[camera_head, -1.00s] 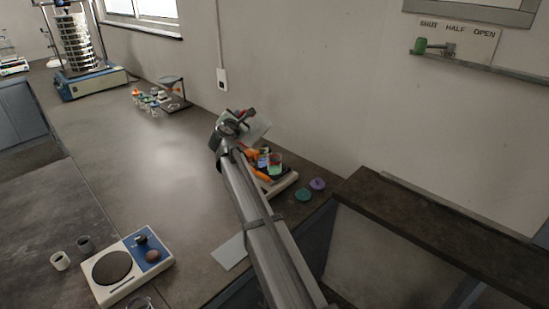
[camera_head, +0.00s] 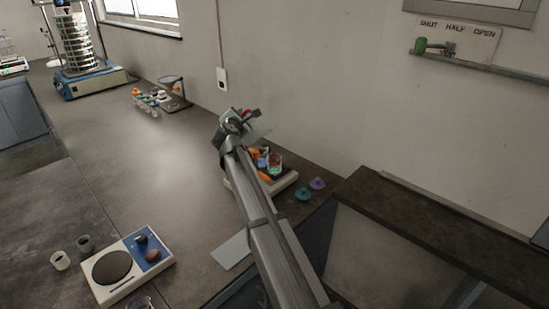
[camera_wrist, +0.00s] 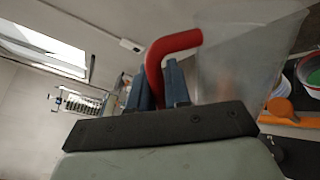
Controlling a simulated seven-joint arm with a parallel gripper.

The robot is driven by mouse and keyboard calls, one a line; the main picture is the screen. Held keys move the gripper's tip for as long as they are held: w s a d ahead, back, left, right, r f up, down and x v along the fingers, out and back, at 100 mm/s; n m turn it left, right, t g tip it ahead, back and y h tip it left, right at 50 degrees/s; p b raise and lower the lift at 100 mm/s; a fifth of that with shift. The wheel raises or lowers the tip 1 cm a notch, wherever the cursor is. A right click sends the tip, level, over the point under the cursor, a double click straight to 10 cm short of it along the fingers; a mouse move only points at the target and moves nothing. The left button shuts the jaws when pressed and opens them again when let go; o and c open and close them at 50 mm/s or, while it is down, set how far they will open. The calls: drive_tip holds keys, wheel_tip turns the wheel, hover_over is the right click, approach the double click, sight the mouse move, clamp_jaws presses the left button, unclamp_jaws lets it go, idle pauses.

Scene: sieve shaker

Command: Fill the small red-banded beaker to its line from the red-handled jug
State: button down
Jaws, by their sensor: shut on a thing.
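My gripper (camera_wrist: 158,88) is shut on the red handle of the jug (camera_wrist: 240,60). The jug is clear and tilted in the wrist view, and whether it holds anything is not clear. In the head view the jug (camera_head: 258,130) shows at the end of my arm, above a pale tray (camera_head: 288,181) near the wall. A small clear beaker (camera_head: 275,164) with red and green on it stands on that tray, below and to the right of my gripper. Part of a container with green inside shows at the right edge of the wrist view (camera_wrist: 312,72). I cannot make out the fill line.
Orange and dark items crowd the tray beside the beaker. A purple lid (camera_head: 317,183) and a green lid (camera_head: 302,195) lie to its right. A hotplate-like device (camera_head: 118,270) stands at front left, and a sieve stack (camera_head: 77,42) far left.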

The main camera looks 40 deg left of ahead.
drive_tip(key=shift+w+d+f+m, duration=0.25)
drive_tip(key=shift+f+m, duration=0.3)
drive_tip(key=shift+m, duration=0.05)
idle(1.5)
drive_tip(key=shift+w+d+m+g+p, duration=0.15)
drive_tip(key=shift+d+m+g+p, duration=0.05)
drive_tip(key=shift+m+g+p, duration=0.25)
idle(3.2)
drive_tip(key=shift+a+n+t, duration=0.2)
drive_tip(key=shift+n+t, duration=0.05)
drive_tip(key=shift+s+a+r+n, duration=0.4)
drive_tip(key=shift+s+r+n, duration=0.15)
drive_tip(key=shift+n, duration=0.25)
drive_tip(key=shift+s+a+n+t, duration=0.15)
drive_tip(key=shift+n+t, duration=0.15)
drive_tip(key=shift+n, duration=0.3)
drive_tip(key=s+a+f+n+t+b, duration=0.1)
drive_tip(key=s+a+f+n, duration=0.3)
drive_tip(key=n, duration=0.3)
drive_tip(key=shift+f+n+t, duration=0.3)
drive_tip(key=shift+f+t, duration=0.1)
drive_tip(key=shift+f, duration=0.1)
drive_tip(key=shift+s, duration=0.1)
